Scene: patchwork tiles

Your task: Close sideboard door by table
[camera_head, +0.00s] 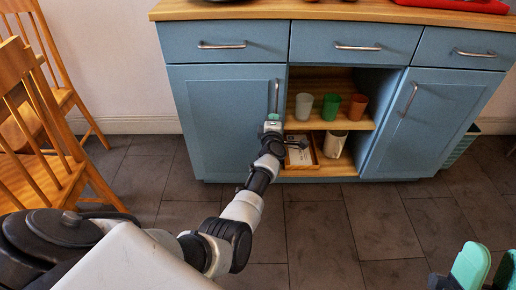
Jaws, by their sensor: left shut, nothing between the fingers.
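The blue sideboard (340,22) stands ahead. Its left door (215,125), on the side nearer the chairs, looks flush or nearly flush with the front; a small gap is too fine to tell. A vertical metal handle (277,95) is near its right edge. My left gripper (272,118) is shut and empty, just below this handle at the door's right edge; whether it touches is unclear. The right door (435,115) also looks shut. My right gripper (490,268) is partly cut off at the bottom right, its green fingers apart. No table is recognisable.
Between the doors is an open shelf (340,121) with several cups and a white mug (335,145). Wooden chairs (35,150) stand at the left. A red tray (460,5) lies on top. The tiled floor (340,235) in front is clear.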

